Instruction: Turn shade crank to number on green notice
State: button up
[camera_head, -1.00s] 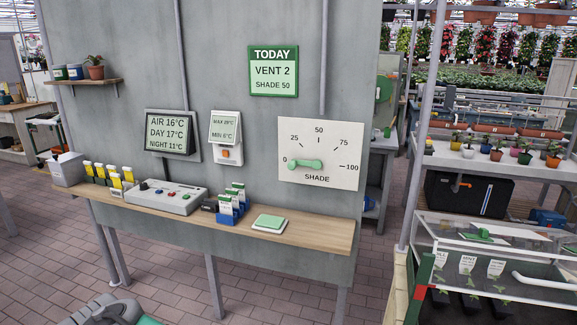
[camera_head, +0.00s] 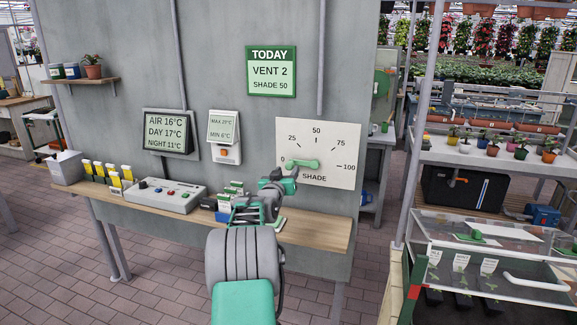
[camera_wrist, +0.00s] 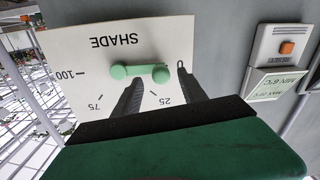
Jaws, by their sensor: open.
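The shade dial (camera_head: 335,175) is a white panel marked 0, 25, 50, 75 and 100. Its green crank (camera_head: 306,163) lies nearly level, with its knob at the left by 0. The green notice (camera_head: 271,71) above reads TODAY, VENT 2, SHADE 50. My gripper (camera_head: 293,176) is just below and in front of the crank's knob end. In the wrist view the dial is upside down. My open fingers appear on either side of the crank's round knob (camera_wrist: 161,75). I cannot tell how far the tips are from the panel.
A wooden shelf (camera_head: 325,234) runs below the dial, with a grey control box (camera_head: 168,197) and seed packets on it. A thermometer unit (camera_head: 225,140) and an AIR/DAY/NIGHT display (camera_head: 170,133) hang to the left. A glass-topped case (camera_head: 480,235) stands at the right.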

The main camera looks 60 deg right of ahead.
aim_at(289, 167)
jog(key=d, duration=0.3)
jog(key=shift+w+d+p, duration=0.1)
jog(key=shift+w+p, duration=0.25)
jog(key=shift+c, duration=0.4)
grip_shut()
dwell(0.7)
